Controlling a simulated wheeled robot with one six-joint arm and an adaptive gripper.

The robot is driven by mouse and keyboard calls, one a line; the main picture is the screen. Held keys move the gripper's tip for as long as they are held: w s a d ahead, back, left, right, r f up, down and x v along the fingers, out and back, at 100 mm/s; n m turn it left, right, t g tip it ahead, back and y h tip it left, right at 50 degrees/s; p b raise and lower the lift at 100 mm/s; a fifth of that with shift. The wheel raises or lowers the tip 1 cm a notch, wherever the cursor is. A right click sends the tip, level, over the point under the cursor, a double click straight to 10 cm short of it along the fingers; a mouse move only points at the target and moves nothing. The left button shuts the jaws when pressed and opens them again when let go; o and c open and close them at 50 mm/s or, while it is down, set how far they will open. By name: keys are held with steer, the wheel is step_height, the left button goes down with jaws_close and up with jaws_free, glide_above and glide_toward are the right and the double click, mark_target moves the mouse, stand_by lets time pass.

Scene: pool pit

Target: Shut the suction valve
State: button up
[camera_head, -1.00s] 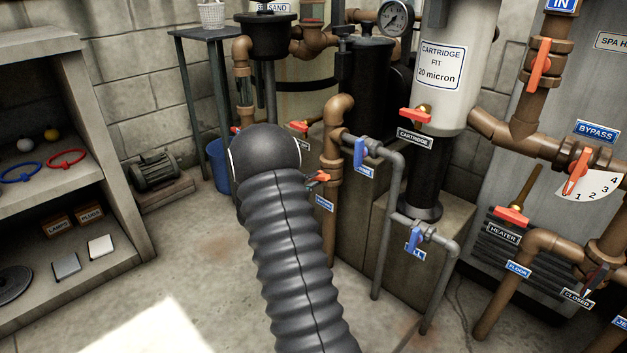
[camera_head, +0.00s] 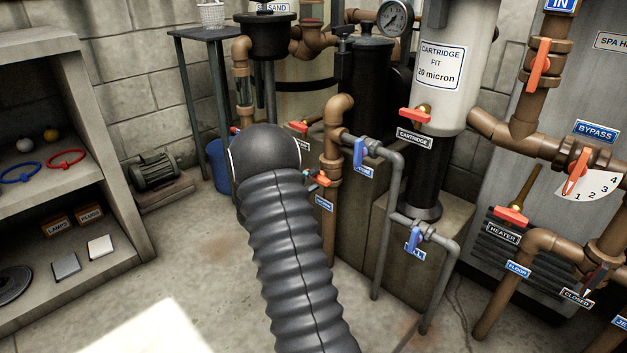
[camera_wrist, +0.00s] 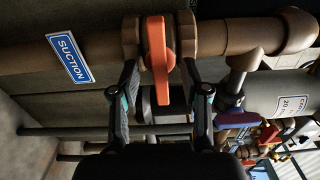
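The suction valve has an orange lever handle (camera_wrist: 158,60) on a brown pipe (camera_wrist: 90,47), beside the blue SUCTION label (camera_wrist: 69,58). In the wrist view the lever lies across the pipe's length. My gripper (camera_wrist: 160,78) is open, with one finger on each side of the lever. Gaps show between the fingers and the lever, though contact at depth is hard to judge. In the head view the valve's orange lever (camera_head: 319,178) shows just right of my arm, with its label (camera_head: 323,203) below. My arm hides most of the gripper there.
A blue-handled valve (camera_head: 360,152) and a grey pipe (camera_head: 390,220) stand close to the right of the suction pipe. The red CARTRIDGE handle (camera_head: 415,116) is further right. A shelf (camera_head: 110,150) stands at the left.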

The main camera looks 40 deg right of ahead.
steer(key=a, duration=0.7)
steer(key=shift+s, duration=0.25)
stand_by(0.3)
